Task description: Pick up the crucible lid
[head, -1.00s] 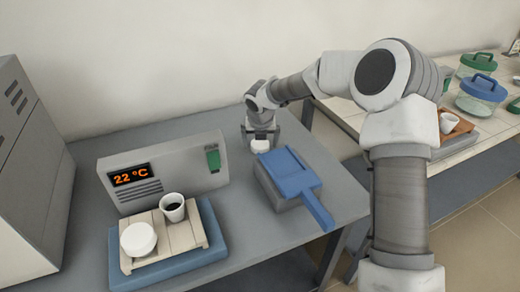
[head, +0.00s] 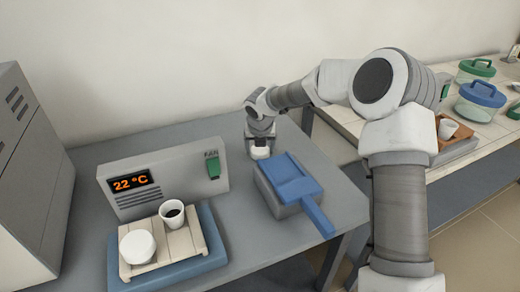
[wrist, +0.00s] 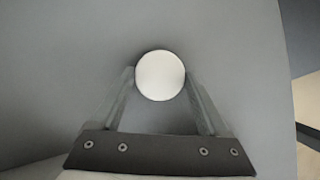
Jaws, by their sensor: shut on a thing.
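The crucible lid (head: 260,153) is a small white round piece at the far side of the grey bench, left of the blue-topped box. My gripper (head: 260,148) points down over it and is shut on it, one finger on each side. In the wrist view the lid (wrist: 160,76) is a plain pale disc between the fingertips (wrist: 160,78), with grey bench top around it. I cannot tell whether it still touches the bench. Its underside is hidden.
A blue-topped grey box (head: 290,188) with a blue handle stands close to the gripper. A control unit (head: 165,180) reads 22 °C. Before it, a slatted tray (head: 192,238) holds a dark-filled crucible (head: 172,214) and a white round piece (head: 137,246). Another table stands right.

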